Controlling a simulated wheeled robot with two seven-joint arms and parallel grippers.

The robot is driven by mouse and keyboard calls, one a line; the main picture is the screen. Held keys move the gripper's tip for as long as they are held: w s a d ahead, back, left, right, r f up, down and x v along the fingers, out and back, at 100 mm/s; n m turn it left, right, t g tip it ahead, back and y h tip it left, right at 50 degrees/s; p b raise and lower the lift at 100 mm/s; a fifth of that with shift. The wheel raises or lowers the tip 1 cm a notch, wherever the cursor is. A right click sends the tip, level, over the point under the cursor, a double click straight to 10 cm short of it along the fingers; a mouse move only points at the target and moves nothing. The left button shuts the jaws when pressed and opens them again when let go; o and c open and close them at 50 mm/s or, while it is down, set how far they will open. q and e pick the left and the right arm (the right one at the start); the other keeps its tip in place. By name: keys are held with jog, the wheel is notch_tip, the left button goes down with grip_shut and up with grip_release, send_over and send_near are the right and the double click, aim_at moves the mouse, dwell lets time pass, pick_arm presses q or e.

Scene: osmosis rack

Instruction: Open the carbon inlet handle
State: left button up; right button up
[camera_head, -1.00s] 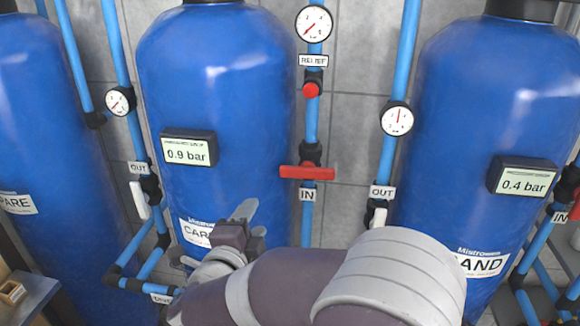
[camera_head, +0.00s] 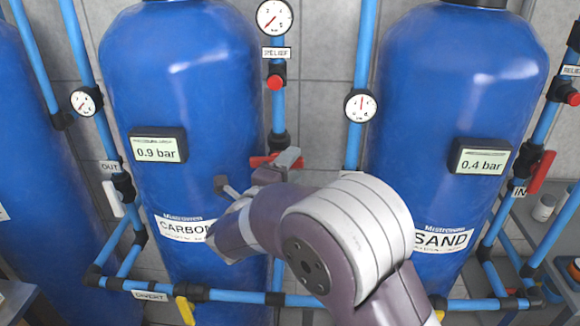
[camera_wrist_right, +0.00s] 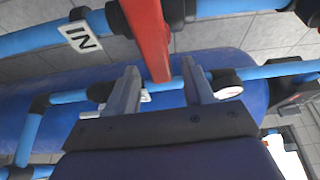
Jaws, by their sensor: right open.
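The red carbon inlet handle (camera_head: 259,161) sits crosswise on the blue pipe between the carbon and sand tanks, partly hidden by my right gripper (camera_head: 257,172). In the right wrist view, the handle (camera_wrist_right: 148,35) runs down from the top, and its lower end lies between the tips of the open right gripper (camera_wrist_right: 162,84). I cannot tell whether a finger touches it. The white IN label (camera_wrist_right: 80,37) shows left of it there. The blue carbon tank (camera_head: 185,80) reads 0.9 bar. My left gripper is not in view.
A red relief knob (camera_head: 275,83) and a gauge (camera_head: 274,17) sit above the handle on the same pipe. The sand tank (camera_head: 450,80) stands to the right. A white OUT handle (camera_head: 112,198) and a yellow handle (camera_head: 185,310) are on the left-hand and lower pipes.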

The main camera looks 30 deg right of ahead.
jog(key=shift+s, duration=0.1)
grip_shut()
jog(key=shift+w+a+r+n+t+y+b, duration=0.4)
jog(key=shift+n+t, duration=1.05)
jog(key=shift+n, duration=2.25)
jog(key=shift+w+a+r+n+t+y+b, duration=0.15)
jog(key=shift+a+r+n+t+y+b, duration=0.85)
jog(key=shift+n, duration=2.7)
jog(key=shift+w+d+n+t+y+b, duration=0.25)
jog(key=shift+n+t, duration=1.6)
jog(key=shift+n, duration=1.85)
jog(key=shift+a, duration=0.15)
grip_release()
